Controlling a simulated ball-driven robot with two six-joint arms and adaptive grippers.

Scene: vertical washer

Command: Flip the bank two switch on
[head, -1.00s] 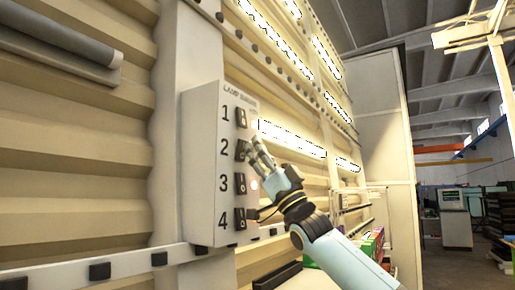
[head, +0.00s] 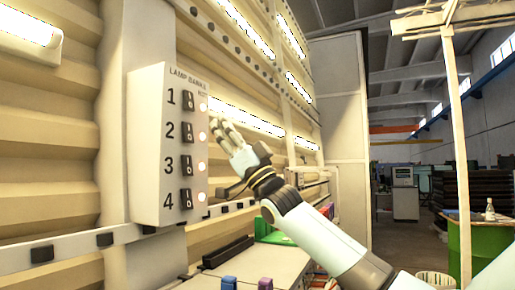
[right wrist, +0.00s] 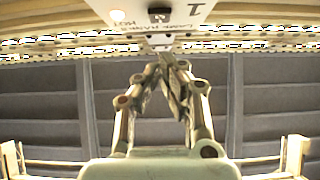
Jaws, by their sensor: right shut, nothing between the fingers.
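The pale lamp-bank panel (head: 150,150) stands on the wall at left of centre in the head view, with switches numbered 1 to 4 from the top. The bank two switch (head: 187,131) is a black rocker beside the "2", in plain sight. Its rocker position is hard to read. My right gripper (head: 220,122) is shut and empty, apart from the panel, just right of that switch. In the right wrist view its fingers (right wrist: 168,62) meet below the panel's top part. My left gripper is not in view.
The switches for one (head: 187,100), three (head: 186,165) and four (head: 185,198) sit close above and below. A rail (head: 75,246) runs along the wall under the panel. A lit tube lamp (head: 30,22) is at upper left.

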